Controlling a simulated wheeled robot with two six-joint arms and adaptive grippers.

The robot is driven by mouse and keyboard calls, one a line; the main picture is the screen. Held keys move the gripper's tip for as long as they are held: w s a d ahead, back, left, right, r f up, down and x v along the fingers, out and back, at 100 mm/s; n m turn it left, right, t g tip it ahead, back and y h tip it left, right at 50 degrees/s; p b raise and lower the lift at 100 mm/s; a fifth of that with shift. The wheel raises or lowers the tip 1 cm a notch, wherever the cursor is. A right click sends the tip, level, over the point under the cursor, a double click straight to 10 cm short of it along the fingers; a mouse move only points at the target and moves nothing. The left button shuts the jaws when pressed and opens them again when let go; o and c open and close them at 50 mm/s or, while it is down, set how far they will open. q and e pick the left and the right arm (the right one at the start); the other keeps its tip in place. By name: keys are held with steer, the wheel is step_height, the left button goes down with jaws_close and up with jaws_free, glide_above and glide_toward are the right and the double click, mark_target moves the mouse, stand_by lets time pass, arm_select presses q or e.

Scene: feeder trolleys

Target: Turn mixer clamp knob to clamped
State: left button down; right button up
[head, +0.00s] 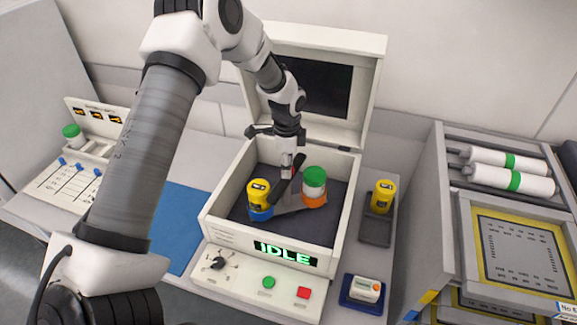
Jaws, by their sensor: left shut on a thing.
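The mixer (343,208) is a white box with its lid (374,85) open and its display reading IDLE. Inside, a yellow-topped jar (259,191) sits in a blue holder on the left. A jar with a green lid (315,177) sits in an orange holder on the right. My left gripper (287,180) reaches down between the two jars and is shut on the dark clamp knob (292,184), which looks like a slanted bar. The gripper partly hides the knob, so I cannot read its setting. My right gripper is not in view.
The front panel has a black dial (217,263), a green button (268,282) and a red button (303,293). Right of the mixer are another yellow jar (383,194) and a small white device (365,288). The raised lid stands behind my arm.

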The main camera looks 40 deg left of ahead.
arm_select(q)
steer(key=m, duration=0.4)
steer(key=shift+s+f+m, duration=0.1)
steer(key=shift+f+m, duration=0.05)
steer(key=shift+m, duration=0.15)
steer(key=m, duration=0.4)
steer(key=shift+m, duration=0.3)
steer(key=shift+f, duration=0.1)
steer(key=c, duration=0.7)
jaws_free()
